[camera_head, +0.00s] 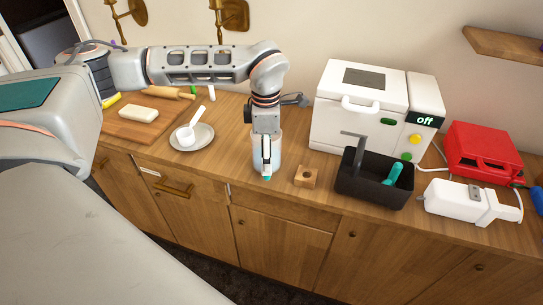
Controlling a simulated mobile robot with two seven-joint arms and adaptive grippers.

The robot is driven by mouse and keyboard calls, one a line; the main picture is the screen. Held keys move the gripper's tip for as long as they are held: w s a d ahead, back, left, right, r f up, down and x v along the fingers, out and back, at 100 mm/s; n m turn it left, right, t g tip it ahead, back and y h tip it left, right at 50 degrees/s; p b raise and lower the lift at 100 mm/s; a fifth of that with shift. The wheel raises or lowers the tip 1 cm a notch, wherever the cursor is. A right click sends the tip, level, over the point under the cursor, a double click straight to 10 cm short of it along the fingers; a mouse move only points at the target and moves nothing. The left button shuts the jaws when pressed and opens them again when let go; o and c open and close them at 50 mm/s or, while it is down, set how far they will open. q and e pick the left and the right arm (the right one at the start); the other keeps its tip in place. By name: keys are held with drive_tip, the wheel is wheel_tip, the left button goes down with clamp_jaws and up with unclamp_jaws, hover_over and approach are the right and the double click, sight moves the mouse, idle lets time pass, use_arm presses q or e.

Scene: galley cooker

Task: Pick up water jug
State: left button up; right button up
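The water jug (275,155) is a pale, translucent upright cylinder near the front edge of the wooden counter. My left arm reaches over from the left, and its gripper (266,175) points down at the jug. The gripper covers the middle of the jug, and a teal fingertip shows low at its front. I cannot tell whether the fingers are spread or closed on the jug, or whether they touch it. My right gripper is not in view.
A small wooden block (306,176) and a black caddy (372,188) stand right of the jug. A white appliance (362,105) stands behind. A red toaster-like box (483,150) is at the right.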

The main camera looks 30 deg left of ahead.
use_arm(q)
drive_tip(key=f, duration=0.7)
drive_tip(key=shift+s+d, duration=0.15)
drive_tip(key=shift+d, duration=0.15)
drive_tip(key=c, duration=1.6)
drive_tip(key=shift+r, duration=0.1)
drive_tip(key=shift+r, duration=0.45)
clamp_jaws()
wheel_tip(320, 180, up, 19)
drive_tip(key=shift+p, duration=0.4)
